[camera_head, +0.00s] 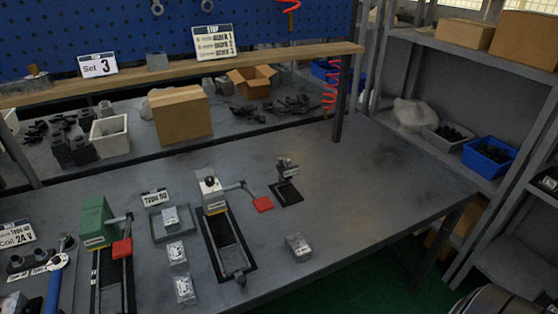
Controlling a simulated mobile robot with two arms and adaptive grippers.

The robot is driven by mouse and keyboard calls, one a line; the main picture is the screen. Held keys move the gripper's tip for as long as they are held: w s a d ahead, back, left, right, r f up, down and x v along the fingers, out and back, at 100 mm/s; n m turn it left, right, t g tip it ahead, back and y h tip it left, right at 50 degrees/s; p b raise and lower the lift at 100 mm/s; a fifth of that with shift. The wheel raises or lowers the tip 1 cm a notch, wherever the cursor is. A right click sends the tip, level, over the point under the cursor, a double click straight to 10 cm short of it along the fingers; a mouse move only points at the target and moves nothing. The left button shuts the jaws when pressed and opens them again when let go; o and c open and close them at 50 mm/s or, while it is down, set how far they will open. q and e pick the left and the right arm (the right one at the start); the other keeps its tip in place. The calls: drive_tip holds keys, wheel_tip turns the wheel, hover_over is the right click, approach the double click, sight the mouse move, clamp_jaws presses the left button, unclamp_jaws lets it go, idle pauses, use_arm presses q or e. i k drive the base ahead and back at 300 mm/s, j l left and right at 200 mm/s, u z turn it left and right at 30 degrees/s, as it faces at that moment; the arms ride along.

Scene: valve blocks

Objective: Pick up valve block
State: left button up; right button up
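Several small grey metal blocks that look like valve blocks are on the grey workbench (345,225). One block (299,247) lies alone near the front edge, right of the lever fixture (226,236). Another block (171,217) sits in a shallow tray (154,228) by a "Type 50" label (155,197). Two more blocks, an upper one (177,253) and a lower one (184,287), lie in a column below that tray. Neither of my grippers shows in the head view.
A green lever press (97,222) with a red handle stands at the left. A small black-based stand (286,191) is behind the lone block. A shelf (190,71) crosses the back. The bench's right part is clear. A rack with a blue bin (489,158) stands at right.

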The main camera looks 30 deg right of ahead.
sight(298, 248)
drive_tip(key=z, duration=1.2)
